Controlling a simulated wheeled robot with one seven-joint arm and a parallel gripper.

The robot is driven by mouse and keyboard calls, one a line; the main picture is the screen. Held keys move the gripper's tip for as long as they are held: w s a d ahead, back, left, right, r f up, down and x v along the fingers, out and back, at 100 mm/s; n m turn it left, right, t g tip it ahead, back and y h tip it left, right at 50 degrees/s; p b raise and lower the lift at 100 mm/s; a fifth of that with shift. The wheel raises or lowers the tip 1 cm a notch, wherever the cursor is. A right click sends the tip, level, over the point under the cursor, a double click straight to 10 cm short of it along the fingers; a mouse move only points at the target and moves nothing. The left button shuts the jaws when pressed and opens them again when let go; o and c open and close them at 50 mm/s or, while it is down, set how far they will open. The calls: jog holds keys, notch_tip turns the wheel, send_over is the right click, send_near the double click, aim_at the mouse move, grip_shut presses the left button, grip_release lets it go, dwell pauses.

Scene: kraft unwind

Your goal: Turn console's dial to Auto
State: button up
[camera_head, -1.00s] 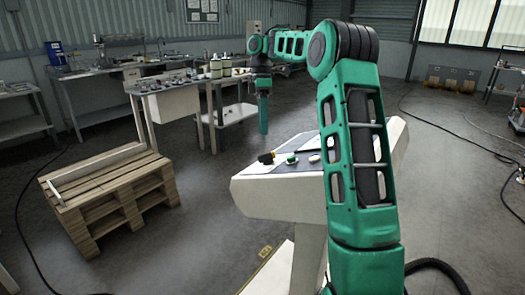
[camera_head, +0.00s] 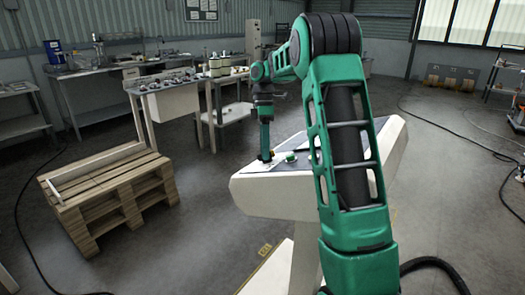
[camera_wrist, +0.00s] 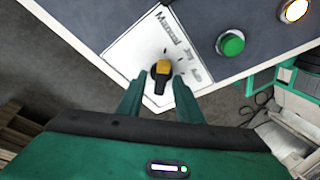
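The console (camera_head: 275,195) is a white pedestal with a dark sloped top. In the wrist view its dial (camera_wrist: 162,70) is a black knob with a yellow-orange part, on a white label plate (camera_wrist: 125,52). The plate carries the words Manual, Jog and Auto, fanned out on the dial's upper right side. I cannot tell clearly which word the dial points at. My gripper (camera_wrist: 159,84) is open, with one green finger on each side of the dial; contact is not clear. In the head view my gripper (camera_head: 266,155) reaches down to the console's left part and mostly hides the dial.
A green button (camera_wrist: 231,43) and a lit button (camera_wrist: 293,10) sit on the console panel right of the dial. A wooden pallet stack (camera_head: 110,195) stands on the left. A workbench (camera_head: 165,95) with several items stands behind. Open floor surrounds the console.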

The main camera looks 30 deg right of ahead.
jog(key=c, duration=0.7)
jog(key=shift+m, duration=0.4)
jog(key=shift+a+r+m+t+h, duration=0.1)
jog(key=shift+m+t+h, duration=0.25)
jog(key=shift+m, duration=0.55)
jog(key=m+t+h, duration=0.1)
jog(key=m, duration=0.3)
jog(key=shift+s+a, duration=0.1)
jog(key=shift+a, duration=0.05)
jog(key=m, duration=0.2)
jog(key=m+h, duration=0.1)
jog(key=m, duration=0.2)
jog(key=shift+a+h, duration=0.15)
jog(key=shift+h, duration=0.1)
jog(key=m+h, duration=0.1)
jog(key=m, duration=0.4)
jog(key=shift+a, duration=0.1)
jog(key=shift+h, duration=0.3)
jog(key=o, duration=0.7)
